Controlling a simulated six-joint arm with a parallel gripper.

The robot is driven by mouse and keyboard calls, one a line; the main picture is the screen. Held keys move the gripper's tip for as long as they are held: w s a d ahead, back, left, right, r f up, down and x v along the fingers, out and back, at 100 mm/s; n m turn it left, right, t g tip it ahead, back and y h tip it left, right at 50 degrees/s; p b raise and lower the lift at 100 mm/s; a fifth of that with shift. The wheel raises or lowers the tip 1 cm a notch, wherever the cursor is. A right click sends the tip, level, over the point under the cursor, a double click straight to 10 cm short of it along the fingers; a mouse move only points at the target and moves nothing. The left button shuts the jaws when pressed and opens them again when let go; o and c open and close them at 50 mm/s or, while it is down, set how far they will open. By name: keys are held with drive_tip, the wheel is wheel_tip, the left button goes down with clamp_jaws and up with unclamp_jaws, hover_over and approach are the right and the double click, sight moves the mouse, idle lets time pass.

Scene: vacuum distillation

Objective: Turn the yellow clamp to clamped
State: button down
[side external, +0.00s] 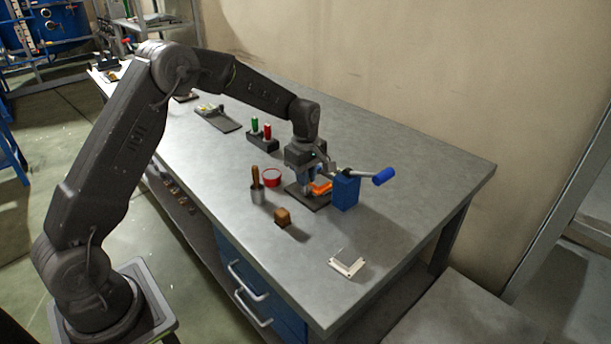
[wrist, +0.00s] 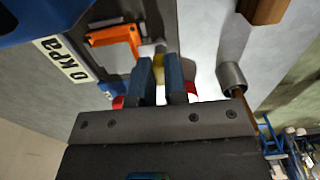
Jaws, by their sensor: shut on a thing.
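My gripper (wrist: 160,78) points down over the bench, its blue-black fingers shut on a small yellow part (wrist: 158,62), apparently of the yellow clamp; only a sliver of it shows between the fingertips. Just left of it in the wrist view is an orange clamp part (wrist: 115,38) on a dark plate. In the side external view my gripper (side external: 306,184) is low over the dark base plate (side external: 314,203), beside the orange part (side external: 321,188). There the yellow part is hidden by the gripper, so whether it is clamped cannot be told.
A blue box (side external: 345,193) and a blue-handled lever (side external: 383,177) stand close to the right. A red ring (side external: 271,178), a metal cup (side external: 258,194) with a wooden handle and a brown block (side external: 282,217) are nearby. The bench's front right is mostly clear around a white piece (side external: 347,266).

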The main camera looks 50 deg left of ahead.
drive_tip(key=c, duration=1.2)
unclamp_jaws()
drive_tip(key=shift+o, duration=0.2)
drive_tip(key=shift+r, duration=0.1)
wheel_tip(320, 180, up, 14)
drive_tip(key=s+d+r+m+t, duration=0.1)
drive_tip(key=s+d+r+m, duration=0.25)
drive_tip(key=s, duration=0.35)
drive_tip(key=s+d+r+m+t, duration=0.2)
drive_tip(key=s+r+m, duration=0.3)
drive_tip(key=s, duration=0.1)
drive_tip(key=s+d+f+m+t, duration=0.1)
drive_tip(key=s+d+f+m, duration=0.1)
drive_tip(key=s+m, duration=0.3)
drive_tip(key=s+d+f+m+t, duration=0.1)
drive_tip(key=s+m, duration=0.3)
drive_tip(key=s, duration=0.8)
drive_tip(key=shift+s+d+f+m+t, duration=0.25)
drive_tip(key=shift+d+f+m+t, duration=0.1)
drive_tip(key=shift+d+f, duration=0.2)
